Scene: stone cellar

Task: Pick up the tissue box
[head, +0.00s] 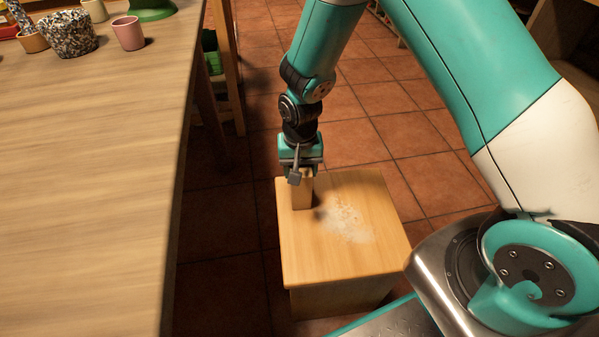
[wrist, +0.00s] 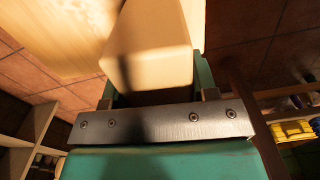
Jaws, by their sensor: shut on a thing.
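The tissue box (head: 302,193) is a small tan block near the far left edge of a wooden stool-like block (head: 340,268). My gripper (head: 300,172) comes down from above and is shut on the box's upper part. In the wrist view the box (wrist: 150,50) fills the space between the fingers of my gripper (wrist: 150,92). I cannot tell whether the box's lower end touches the wooden top or is slightly above it.
A long wooden table (head: 90,180) stands at the left, with a speckled pot (head: 67,35) and a pink cup (head: 128,33) at its far end. A pale powdery patch (head: 345,220) marks the wooden block's top. Tiled floor lies open beyond it.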

